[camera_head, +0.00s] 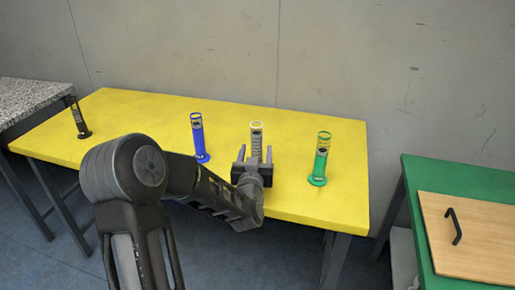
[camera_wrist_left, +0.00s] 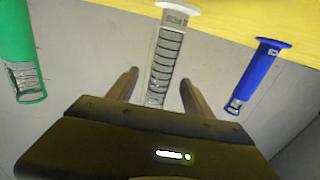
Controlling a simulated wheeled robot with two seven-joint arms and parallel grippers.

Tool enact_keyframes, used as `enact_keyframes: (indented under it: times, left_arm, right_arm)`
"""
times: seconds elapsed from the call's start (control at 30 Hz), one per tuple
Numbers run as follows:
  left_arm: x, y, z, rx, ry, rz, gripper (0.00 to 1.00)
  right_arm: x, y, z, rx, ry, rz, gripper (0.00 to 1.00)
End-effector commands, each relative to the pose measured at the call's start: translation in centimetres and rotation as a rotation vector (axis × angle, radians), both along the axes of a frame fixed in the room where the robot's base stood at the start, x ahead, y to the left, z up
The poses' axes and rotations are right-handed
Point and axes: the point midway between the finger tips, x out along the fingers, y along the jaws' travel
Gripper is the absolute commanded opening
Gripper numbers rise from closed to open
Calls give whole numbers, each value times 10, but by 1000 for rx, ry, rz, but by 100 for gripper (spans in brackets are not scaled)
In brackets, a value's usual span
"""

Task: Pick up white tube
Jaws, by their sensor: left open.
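The white tube (camera_head: 257,135) stands upright on the yellow table (camera_head: 120,125), between the blue tube (camera_head: 198,137) and the green tube (camera_head: 321,158). In the left wrist view the white tube (camera_wrist_left: 166,58) lies between and beyond my two open fingers. My left gripper (camera_head: 253,155) is open, with a finger on either side of the tube in the picture. It also shows in the left wrist view (camera_wrist_left: 160,88). The tube's lower part is hidden by the gripper in the head view. I cannot tell whether the fingers touch it. My right gripper is not in view.
In the left wrist view the green tube (camera_wrist_left: 18,55) is at the left and the blue tube (camera_wrist_left: 255,75) at the right. A black tube (camera_head: 77,117) stands at the table's far left. A green table (camera_head: 470,175) with a handled wooden board (camera_head: 475,240) is at the right.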

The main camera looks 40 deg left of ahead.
Motion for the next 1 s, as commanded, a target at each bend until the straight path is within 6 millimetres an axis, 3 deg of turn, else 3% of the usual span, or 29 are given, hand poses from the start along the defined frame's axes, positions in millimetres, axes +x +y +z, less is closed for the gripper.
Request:
enact_keyframes:
  times: [0.2,0.47,0.8,1.0]
  left_arm:
    - [2,1,0,0,0,0,59]
    - [21,13,0,0,0,1,59]
    - [24,15,0,-1,-1,1,59]
    - [44,28,2,-1,-1,1,59]
  right_arm:
    - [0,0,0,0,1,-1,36]
    - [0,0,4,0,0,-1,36]
    - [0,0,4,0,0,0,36]
    - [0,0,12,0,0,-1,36]
